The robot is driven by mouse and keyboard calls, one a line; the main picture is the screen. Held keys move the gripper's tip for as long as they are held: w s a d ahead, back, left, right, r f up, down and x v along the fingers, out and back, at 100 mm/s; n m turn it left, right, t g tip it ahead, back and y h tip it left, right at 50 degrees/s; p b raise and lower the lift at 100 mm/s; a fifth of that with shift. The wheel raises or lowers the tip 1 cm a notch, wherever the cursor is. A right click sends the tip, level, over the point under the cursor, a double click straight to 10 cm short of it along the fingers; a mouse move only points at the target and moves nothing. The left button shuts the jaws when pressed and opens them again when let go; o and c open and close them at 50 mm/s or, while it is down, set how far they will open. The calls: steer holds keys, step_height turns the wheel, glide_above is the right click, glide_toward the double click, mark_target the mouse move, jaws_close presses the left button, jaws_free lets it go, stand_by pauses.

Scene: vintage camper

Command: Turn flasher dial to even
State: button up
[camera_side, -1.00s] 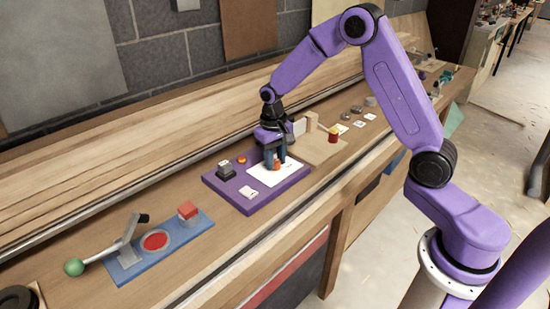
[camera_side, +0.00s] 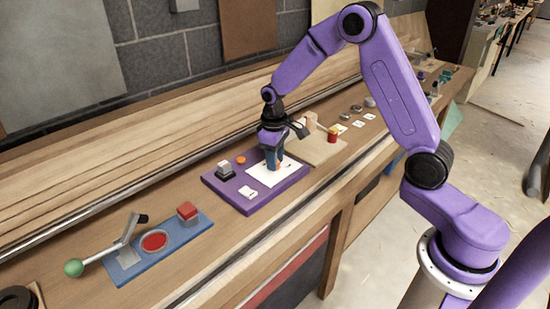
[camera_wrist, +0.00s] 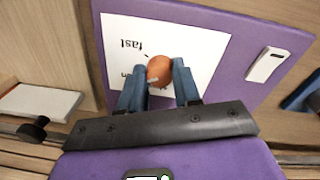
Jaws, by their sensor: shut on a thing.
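The orange flasher dial (camera_wrist: 160,68) sits on a white card (camera_wrist: 190,35) on a purple board (camera_side: 222,188). My gripper (camera_side: 275,162) points down over the card, which also shows in the side view (camera_side: 263,178). In the wrist view my two blue fingers (camera_wrist: 159,84) are shut on the dial from both sides. A small pale mark shows on the dial's lower left side. The word "fast" is upside down at upper left of the dial. A second word below it is mostly hidden by a finger.
A wooden block stand (camera_side: 318,148) is close on the right. A blue base (camera_side: 162,250) with lever and red button lies left.

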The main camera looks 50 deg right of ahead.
steer(key=o, duration=1.1)
steer(key=shift+c, duration=0.2)
steer(key=shift+r, duration=0.15)
step_height(320, 180, up, 17)
steer(key=shift+a, duration=0.4)
steer(key=shift+s+r, duration=0.1)
steer(key=s+a+f+n, duration=0.1)
steer(key=s+a+n, duration=0.1)
steer(key=s+a, duration=0.35)
steer(key=s+a+f+n, duration=0.1)
steer(key=s+a+n, duration=0.1)
steer(key=s, duration=0.7)
steer(key=s+d+f+n, duration=0.1)
steer(key=s+f+n, duration=0.1)
steer(key=s, duration=0.7)
steer(key=s+d+f+n+y, duration=0.1)
steer(key=s+f+n, duration=0.1)
steer(key=s, duration=0.8)
steer(key=shift+d+f+n, duration=0.25)
steer(key=shift+f+n, duration=0.15)
steer(key=shift+f, duration=0.05)
